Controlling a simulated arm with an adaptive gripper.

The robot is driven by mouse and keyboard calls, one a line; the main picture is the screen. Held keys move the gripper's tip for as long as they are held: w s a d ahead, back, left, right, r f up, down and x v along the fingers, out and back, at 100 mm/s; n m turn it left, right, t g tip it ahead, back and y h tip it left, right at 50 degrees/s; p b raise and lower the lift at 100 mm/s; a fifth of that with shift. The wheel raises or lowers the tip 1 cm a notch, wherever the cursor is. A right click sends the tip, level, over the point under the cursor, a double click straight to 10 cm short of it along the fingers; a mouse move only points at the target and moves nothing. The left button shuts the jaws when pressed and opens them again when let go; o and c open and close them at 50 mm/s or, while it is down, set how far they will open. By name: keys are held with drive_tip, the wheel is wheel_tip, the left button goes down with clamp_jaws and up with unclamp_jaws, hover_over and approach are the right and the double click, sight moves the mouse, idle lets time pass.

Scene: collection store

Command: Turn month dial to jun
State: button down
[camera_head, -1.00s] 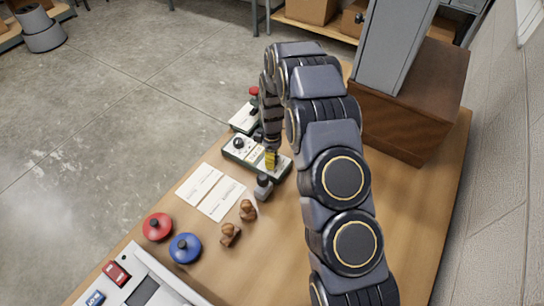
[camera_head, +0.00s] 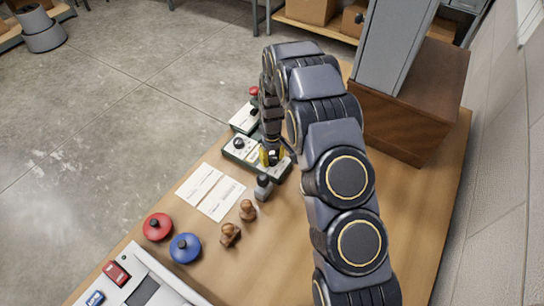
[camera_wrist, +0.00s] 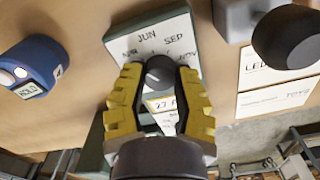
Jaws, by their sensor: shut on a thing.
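The month dial is a dark round knob (camera_wrist: 159,74) on a pale plate (camera_wrist: 180,32), with JUN and other month words around it in the wrist view. The knob has a light mark, but I cannot tell exactly which word it points at. My gripper (camera_wrist: 160,88) has its yellow fingers on both sides of the knob and is shut on it. In the head view my gripper (camera_head: 272,157) is at the right end of the pale-topped dial box (camera_head: 246,154), whose other knob (camera_head: 239,143) is free. My gripper hides the month knob there.
A small grey bottle (camera_head: 263,187) stands close in front of the box. Paper cards (camera_head: 211,190), wooden stamps (camera_head: 230,234), a red disc (camera_head: 157,227) and a blue disc (camera_head: 185,247) lie nearer. Another box (camera_head: 243,120) with a red knob is behind.

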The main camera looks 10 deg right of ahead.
sight(272, 158)
drive_tip(key=m, duration=0.6)
drive_tip(key=shift+s+f, duration=0.1)
drive_tip(key=shift+m, duration=0.3)
idle(0.3)
drive_tip(key=c, duration=0.7)
unclamp_jaws()
wheel_tip(272, 158, up, 12)
drive_tip(key=shift+r, duration=0.1)
